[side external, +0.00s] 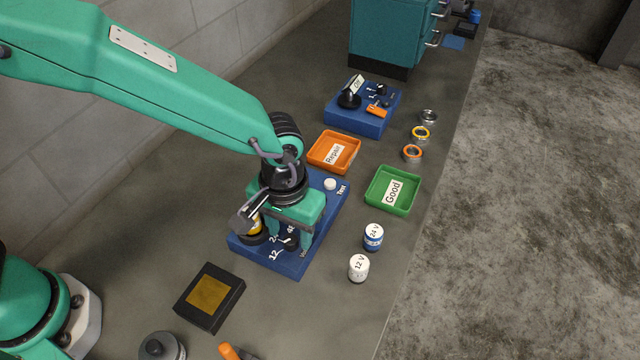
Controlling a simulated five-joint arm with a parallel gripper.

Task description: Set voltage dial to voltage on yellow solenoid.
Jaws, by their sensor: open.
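The blue test box (268,260) sits on the bench below my gripper (289,238). It has a dial (289,243) with numbers around it; 12 reads clearly, the others are partly covered. My gripper is open and points down, its fingers low at either side of the dial. I cannot tell if they touch it. The dial's pointer setting is too small and covered to read. The yellow solenoid (254,226) is at the box's left side, mostly hidden behind my gripper and a dark part. Its voltage label is not visible.
A white button (330,184) marked Test is on the box. A white 12 V solenoid (358,268) and a blue 24 V one (373,237) stand right. An orange Repair tray (334,166), a green Good tray (416,196) and a black block (209,320) are nearby.

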